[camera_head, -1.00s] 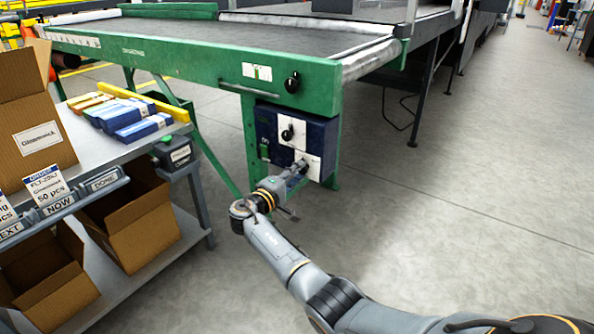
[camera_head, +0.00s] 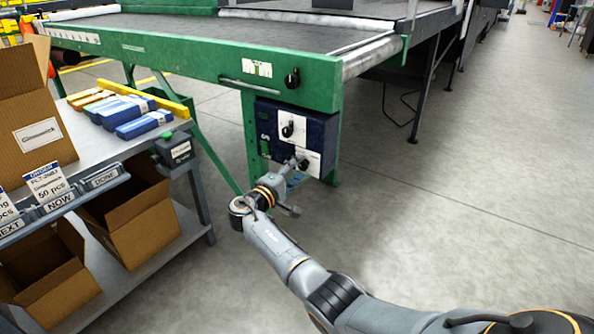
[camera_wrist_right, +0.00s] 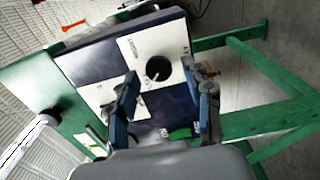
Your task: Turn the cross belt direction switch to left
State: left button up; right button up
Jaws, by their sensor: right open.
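A dark blue control box (camera_head: 268,118) with white plates hangs on the green conveyor leg. In the head view its upper plate carries a black rotary switch (camera_head: 288,129). My right gripper (camera_head: 302,162) is in front of the lower plate (camera_head: 314,164) and hides part of it. In the right wrist view my right gripper (camera_wrist_right: 160,72) is open, its fingers either side of a round black knob (camera_wrist_right: 158,68) on a white plate. The fingers appear short of the knob, with nothing held. I cannot read which switch is the cross belt one. My left gripper is not in view.
Another black knob (camera_head: 292,78) sits on the green conveyor frame (camera_head: 190,60) above the box. A grey table (camera_head: 140,150) with blue packs and cardboard boxes (camera_head: 135,222) stands at the left. The floor at the right (camera_head: 450,220) is clear.

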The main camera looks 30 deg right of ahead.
jog(key=v, duration=1.1)
jog(key=shift+s+a, duration=0.15)
jog(key=shift+a, duration=0.2)
jog(key=shift+f, duration=0.1)
